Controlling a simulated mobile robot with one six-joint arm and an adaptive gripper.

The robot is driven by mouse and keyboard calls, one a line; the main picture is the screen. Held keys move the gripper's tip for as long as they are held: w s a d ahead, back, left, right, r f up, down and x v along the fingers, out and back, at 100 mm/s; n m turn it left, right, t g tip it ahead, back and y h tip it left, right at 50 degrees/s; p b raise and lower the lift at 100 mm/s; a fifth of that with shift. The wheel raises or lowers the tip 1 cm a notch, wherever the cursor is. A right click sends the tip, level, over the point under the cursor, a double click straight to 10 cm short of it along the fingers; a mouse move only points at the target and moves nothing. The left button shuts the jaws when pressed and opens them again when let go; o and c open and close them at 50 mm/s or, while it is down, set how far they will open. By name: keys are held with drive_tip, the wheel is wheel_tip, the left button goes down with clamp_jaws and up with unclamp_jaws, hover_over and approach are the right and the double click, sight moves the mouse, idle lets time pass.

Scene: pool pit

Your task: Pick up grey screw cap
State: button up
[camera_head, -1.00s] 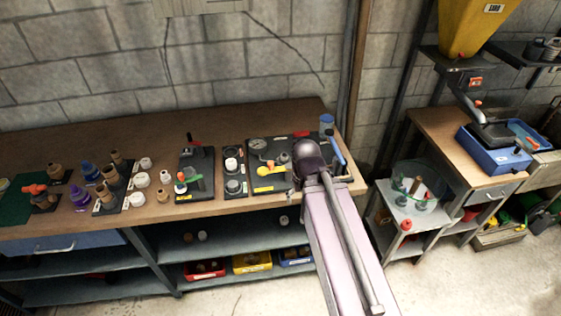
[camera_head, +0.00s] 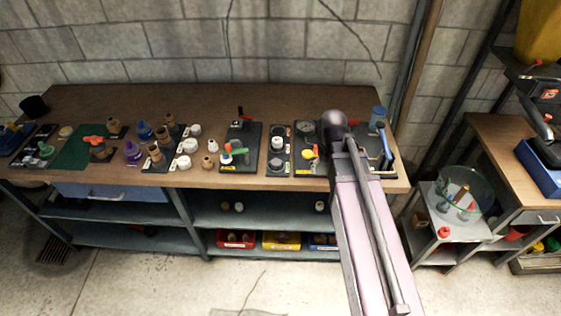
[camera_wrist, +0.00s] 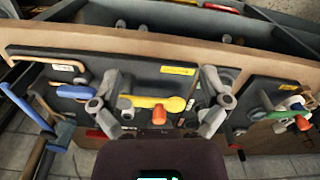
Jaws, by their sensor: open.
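My gripper (camera_wrist: 160,104) is open in the wrist view, its two grey fingers spread wide above a dark board (camera_wrist: 196,71). A small grey cylindrical piece (camera_wrist: 127,106), apparently the grey screw cap, stands between the fingers, nearer the left one. I cannot tell the height gap; no contact is visible. A yellow handle (camera_wrist: 165,102) and an orange knob (camera_wrist: 159,115) are beside it. In the head view my arm hides this grey piece and my fingertips. A separate round grey piece (camera_head: 276,164) is on the narrow board to the left.
A valve with a green handle (camera_head: 238,151) stands to the left in the head view. White caps (camera_head: 190,145) and brown fittings stand farther left.

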drive_tip(key=w+a+r+n+p, duration=0.1)
drive_tip(key=w+a+n, duration=0.4)
drive_tip(key=w+a, duration=0.7)
drive_tip(key=a+r, duration=0.1)
drive_tip(key=a, duration=0.3)
drive_tip(key=shift+w+p, duration=0.25)
drive_tip(key=shift+p, duration=0.05)
drive_tip(key=shift+f, duration=0.1)
drive_tip(key=b, duration=0.9)
hover_over(277, 163)
wheel_tip(277, 163, down, 9)
drive_tip(key=shift+w+r, duration=0.1)
drive_tip(key=shift+r, duration=0.1)
drive_tip(key=shift+f+b, duration=2.4)
drive_tip(key=shift+f, duration=0.2)
drive_tip(key=c, duration=0.9)
